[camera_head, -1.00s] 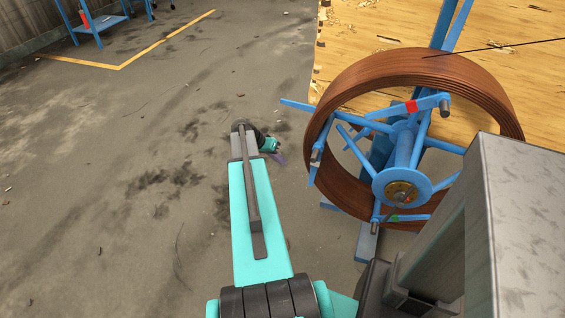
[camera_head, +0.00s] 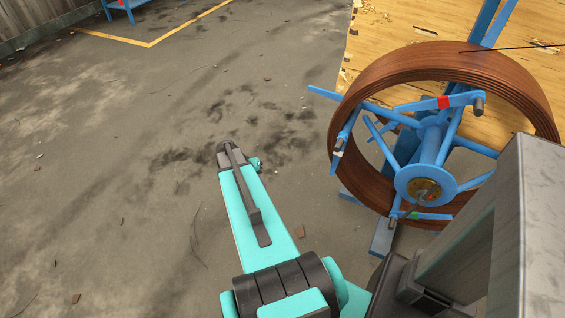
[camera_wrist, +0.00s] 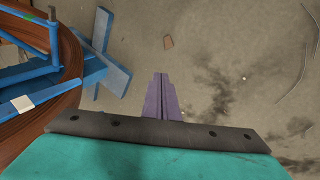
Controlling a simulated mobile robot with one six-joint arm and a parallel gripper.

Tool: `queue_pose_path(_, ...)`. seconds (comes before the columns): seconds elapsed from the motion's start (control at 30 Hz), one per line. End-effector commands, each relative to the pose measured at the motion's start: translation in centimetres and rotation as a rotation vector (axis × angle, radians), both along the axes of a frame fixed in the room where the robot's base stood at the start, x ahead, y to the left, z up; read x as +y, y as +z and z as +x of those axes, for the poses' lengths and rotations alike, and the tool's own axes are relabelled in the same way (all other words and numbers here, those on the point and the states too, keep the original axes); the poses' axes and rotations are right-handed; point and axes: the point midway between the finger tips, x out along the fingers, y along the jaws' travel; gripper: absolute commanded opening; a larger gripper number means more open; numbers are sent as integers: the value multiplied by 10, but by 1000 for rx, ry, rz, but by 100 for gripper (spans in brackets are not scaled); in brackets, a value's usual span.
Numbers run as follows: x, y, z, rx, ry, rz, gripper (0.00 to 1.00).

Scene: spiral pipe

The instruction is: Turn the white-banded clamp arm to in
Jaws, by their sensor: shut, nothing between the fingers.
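My gripper (camera_wrist: 160,80) has purple fingers that are closed together and empty, pointing at bare floor to the right of the reel in that view. It is apart from the clamp arm. In the head view the fingers are hidden behind my arm.
The reel's blue hub (camera_head: 426,184) has other clamp arms with a red band (camera_head: 443,102) and a green band (camera_head: 415,216). A blue foot (camera_wrist: 103,50) of the stand sticks out towards my gripper. A wooden platform (camera_head: 390,25) lies behind.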

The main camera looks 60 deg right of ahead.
Motion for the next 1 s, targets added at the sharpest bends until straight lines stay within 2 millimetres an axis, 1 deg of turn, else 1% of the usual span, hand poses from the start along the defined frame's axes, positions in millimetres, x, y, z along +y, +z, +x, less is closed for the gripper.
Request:
queue_pose_path(0.03, 25, -9, 4, 9, 45, 30, 0)
queue_pose_path(0.07, 37, -14, 7, 13, 70, 48, 0)
queue_pose_path(0.1, 54, -22, 10, 19, 104, 72, 0)
queue_pose_path(0.27, 120, -47, 17, 45, 239, 166, 0)
queue_pose_path(0.3, 137, -53, 16, 54, 272, 189, 0)
queue_pose_path(0.37, 161, -61, 16, 65, 320, 224, 0)
queue_pose_path(0.4, 177, -66, 14, 74, 353, 246, 0)
queue_pose_path(0.47, 201, -74, 11, 85, 402, 281, 0)
queue_pose_path(0.5, 217, -78, 9, 94, 434, 302, 0)
queue_pose_path(0.57, 239, -85, 4, 107, 482, 336, 0)
queue_pose_path(0.6, 255, -89, 0, 116, 513, 359, 0)
queue_pose_path(0.67, 276, -95, -7, 129, 561, 391, 0)
queue_pose_path(0.7, 291, -99, -12, 139, 591, 414, 0)
queue_pose_path(0.77, 311, -104, -20, 153, 638, 446, 0)
queue_pose_path(0.8, 325, -107, -27, 163, 668, 468, 0)
queue_pose_path(0.87, 344, -111, -37, 178, 712, 500, 0)
queue_pose_path(0.9, 357, -114, -44, 189, 743, 521, 0)
queue_pose_path(1.0, 387, -120, -63, 216, 816, 573, 0)
